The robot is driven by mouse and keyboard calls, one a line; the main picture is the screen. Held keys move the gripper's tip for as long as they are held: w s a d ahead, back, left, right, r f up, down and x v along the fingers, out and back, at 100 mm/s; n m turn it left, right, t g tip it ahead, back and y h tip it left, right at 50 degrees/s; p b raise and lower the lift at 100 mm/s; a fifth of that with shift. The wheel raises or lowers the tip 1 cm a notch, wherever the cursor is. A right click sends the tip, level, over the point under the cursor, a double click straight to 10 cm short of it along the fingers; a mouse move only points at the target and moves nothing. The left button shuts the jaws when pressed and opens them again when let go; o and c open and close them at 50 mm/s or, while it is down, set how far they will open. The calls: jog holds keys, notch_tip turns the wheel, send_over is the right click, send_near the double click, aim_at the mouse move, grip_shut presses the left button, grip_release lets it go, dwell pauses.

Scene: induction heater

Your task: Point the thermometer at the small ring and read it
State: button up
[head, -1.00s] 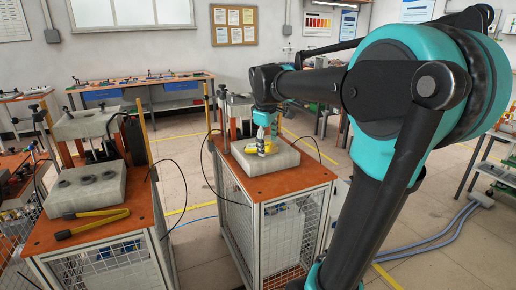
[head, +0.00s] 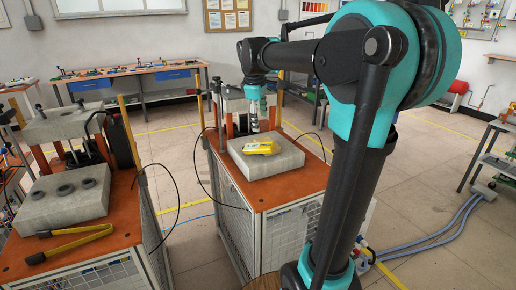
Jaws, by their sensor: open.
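A yellow device (head: 262,148), which looks like the thermometer, lies on the grey block of the middle cart. Its display is too small to read. My gripper (head: 255,128) is open and empty, pointing down just above the device. Whether its fingertips touch the device is too small to tell. Several dark rings (head: 65,190) sit in a row on the grey block (head: 75,209) of the left cart. They look much alike in size here, so I cannot tell which is the small one.
Yellow-and-black tongs (head: 72,242) lie at the front of the left cart's orange top (head: 110,250). Black cables loop between the two carts. A workbench (head: 150,72) stands at the back wall. Blue hoses (head: 440,236) run over the floor at right. The floor between is open.

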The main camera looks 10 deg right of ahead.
send_over(262, 145)
jog(key=s, duration=0.1)
jog(key=f, duration=0.7)
jog(key=shift+s+a+f, duration=0.2)
jog(key=shift+a+f, duration=0.05)
jog(key=shift+a, duration=0.05)
jog(key=shift+x, duration=3.1)
jog(key=shift+s+a, duration=0.15)
jog(key=shift+c, duration=0.6)
jog(key=c, duration=1.3)
jog(key=shift+c, duration=0.2)
jog(key=shift+r, duration=0.1)
